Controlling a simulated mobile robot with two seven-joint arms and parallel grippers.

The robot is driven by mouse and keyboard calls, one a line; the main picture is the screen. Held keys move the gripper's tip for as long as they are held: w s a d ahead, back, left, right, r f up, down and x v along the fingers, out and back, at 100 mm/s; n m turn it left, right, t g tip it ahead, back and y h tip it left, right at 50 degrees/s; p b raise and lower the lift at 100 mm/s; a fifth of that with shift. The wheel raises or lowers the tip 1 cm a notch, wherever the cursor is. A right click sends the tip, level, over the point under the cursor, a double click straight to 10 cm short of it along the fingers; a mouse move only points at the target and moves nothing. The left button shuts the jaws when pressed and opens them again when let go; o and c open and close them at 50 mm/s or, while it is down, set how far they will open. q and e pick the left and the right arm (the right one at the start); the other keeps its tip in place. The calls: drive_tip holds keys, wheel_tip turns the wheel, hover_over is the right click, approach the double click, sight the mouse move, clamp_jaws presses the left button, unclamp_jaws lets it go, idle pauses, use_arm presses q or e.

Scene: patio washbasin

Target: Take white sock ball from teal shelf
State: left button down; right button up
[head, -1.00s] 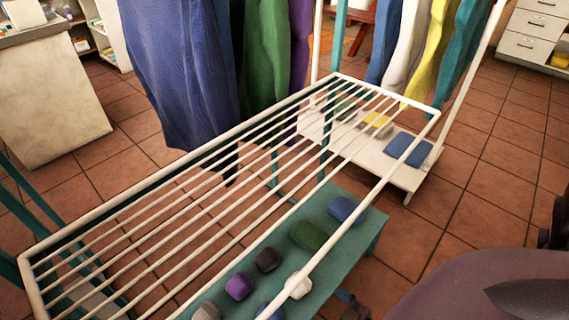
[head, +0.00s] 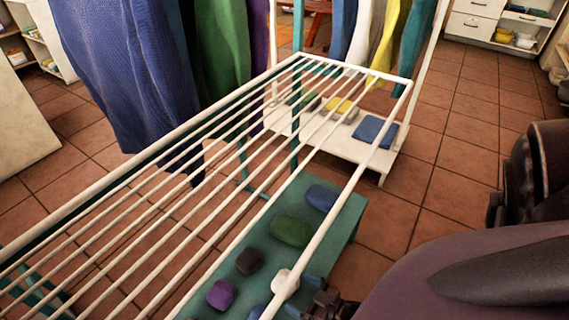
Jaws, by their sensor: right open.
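The white sock ball (head: 285,284) sits near the right edge of the teal shelf (head: 342,226), the low shelf under the white drying rack. A white rack rail crosses in front of part of it. My right gripper (head: 304,296) is open, just right of and below the ball in the picture, with its fingers toward the ball. I cannot tell whether they touch it. My left gripper is not in view.
The shelf also bears a purple ball (head: 222,294), a dark ball (head: 249,261), a green bundle (head: 291,230) and a blue bundle (head: 321,197). The white rack (head: 398,91) spans above. A white shelf (head: 382,163) stands behind.

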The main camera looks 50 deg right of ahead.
sight(295, 290)
drive_tip(key=x, duration=0.1)
drive_tip(key=b+x, duration=0.1)
drive_tip(key=x, duration=0.1)
drive_tip(key=shift+w+d+f, duration=0.15)
drive_tip(key=shift+w+f, duration=0.05)
drive_tip(key=shift+f, duration=0.1)
drive_tip(key=shift+w, duration=0.45)
drive_tip(key=shift+r, duration=0.1)
drive_tip(key=c, duration=0.8)
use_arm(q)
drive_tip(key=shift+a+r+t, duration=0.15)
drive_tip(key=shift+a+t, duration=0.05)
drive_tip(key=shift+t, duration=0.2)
use_arm(e)
drive_tip(key=shift+c, duration=0.2)
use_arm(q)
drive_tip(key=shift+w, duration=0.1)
